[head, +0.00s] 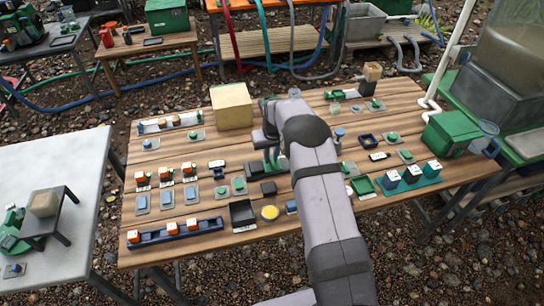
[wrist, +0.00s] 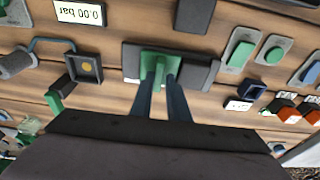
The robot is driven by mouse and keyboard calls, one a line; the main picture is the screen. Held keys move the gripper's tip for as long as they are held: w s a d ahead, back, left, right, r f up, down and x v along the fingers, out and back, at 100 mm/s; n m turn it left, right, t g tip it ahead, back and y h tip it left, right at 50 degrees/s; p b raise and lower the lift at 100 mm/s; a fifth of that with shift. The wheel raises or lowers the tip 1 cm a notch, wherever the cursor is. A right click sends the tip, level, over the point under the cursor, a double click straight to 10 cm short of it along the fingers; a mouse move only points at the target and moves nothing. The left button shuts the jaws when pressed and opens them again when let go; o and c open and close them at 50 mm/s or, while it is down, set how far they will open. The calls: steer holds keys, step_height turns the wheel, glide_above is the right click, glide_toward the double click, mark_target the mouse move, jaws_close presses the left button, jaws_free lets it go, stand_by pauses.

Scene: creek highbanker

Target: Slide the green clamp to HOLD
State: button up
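The green clamp (wrist: 158,64) sits on a dark rail (wrist: 131,62) at the top middle of the wrist view, with a grey block at the rail's right end. My gripper (wrist: 161,84) comes at it from below in that view. Its two fingers are close together, with the clamp's green upright between their tips, and look shut on it. In the head view my gripper (head: 273,160) is low over the middle of the wooden table, and my arm and gripper hide most of the clamp. I can read no HOLD mark in either view.
The wooden table (head: 165,258) is crowded with buttons, switches and small trays. A tan box (head: 232,105) stands behind my gripper. In the wrist view, a dark square socket (wrist: 84,66) lies left of the rail and green buttons (wrist: 241,54) lie right of it.

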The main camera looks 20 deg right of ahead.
steer(key=shift+o, duration=1.2)
steer(key=shift+a, duration=0.55)
steer(key=shift+d, duration=0.1)
steer(key=shift+d+r+p, duration=0.1)
steer(key=shift+r+p, duration=0.25)
steer(key=shift+r, duration=0.1)
step_height(320, 180, up, 6)
steer(key=p, duration=0.3)
steer(key=shift+p, duration=0.4)
steer(key=shift+r, duration=0.1)
